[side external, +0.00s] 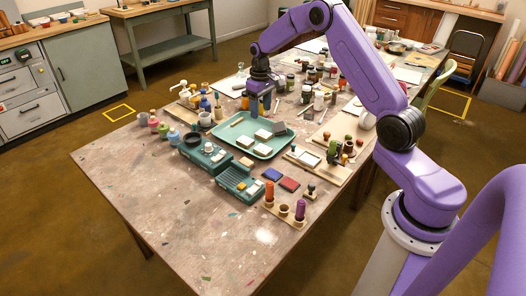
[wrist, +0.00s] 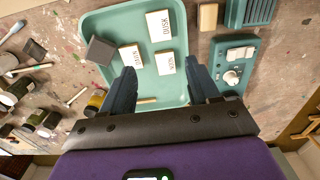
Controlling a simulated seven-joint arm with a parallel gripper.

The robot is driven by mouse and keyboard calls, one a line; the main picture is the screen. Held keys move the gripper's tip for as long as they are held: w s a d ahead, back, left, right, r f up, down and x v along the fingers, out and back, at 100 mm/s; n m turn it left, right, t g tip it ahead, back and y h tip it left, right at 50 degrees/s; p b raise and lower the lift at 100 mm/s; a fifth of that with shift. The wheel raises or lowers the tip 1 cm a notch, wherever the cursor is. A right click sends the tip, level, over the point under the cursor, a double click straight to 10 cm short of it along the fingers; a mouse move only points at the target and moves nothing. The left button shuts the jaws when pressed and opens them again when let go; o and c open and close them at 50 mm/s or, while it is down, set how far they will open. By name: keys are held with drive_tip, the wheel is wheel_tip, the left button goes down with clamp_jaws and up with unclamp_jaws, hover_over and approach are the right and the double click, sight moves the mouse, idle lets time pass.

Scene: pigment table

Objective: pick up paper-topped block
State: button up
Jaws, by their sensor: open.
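Three blocks with white, lettered paper tops lie on a teal tray (wrist: 100,22) in the wrist view. One is the DUSK block (wrist: 160,27) at the top, one is a left block (wrist: 132,56), and one is a right block (wrist: 165,62). The lettering on the lower two is hard to read. In the side view the tray (side external: 230,133) holds pale blocks, including one pale block (side external: 263,135). My gripper (side external: 260,108) is open and empty above the tray's far side. In the wrist view its fingers (wrist: 160,68) frame the lower two blocks.
A dark block (wrist: 101,51) sits at the tray's left edge. A teal box with knobs (wrist: 232,62) and a plain wooden block (wrist: 208,17) stand right of the tray. Bottles and brushes crowd the left in the wrist view. The table's front left (side external: 160,195) is clear.

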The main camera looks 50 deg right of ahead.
hover_over(263, 149)
drive_tip(key=f, duration=0.7)
drive_tip(key=w+f, duration=0.1)
drive_tip(key=f, duration=0.5)
drive_tip(key=s+f, duration=0.1)
drive_tip(key=f, duration=0.1)
drive_tip(key=shift+d+f, duration=0.1)
drive_tip(key=shift+w+f, duration=0.1)
drive_tip(key=shift+f, duration=0.45)
drive_tip(key=c, duration=0.8)
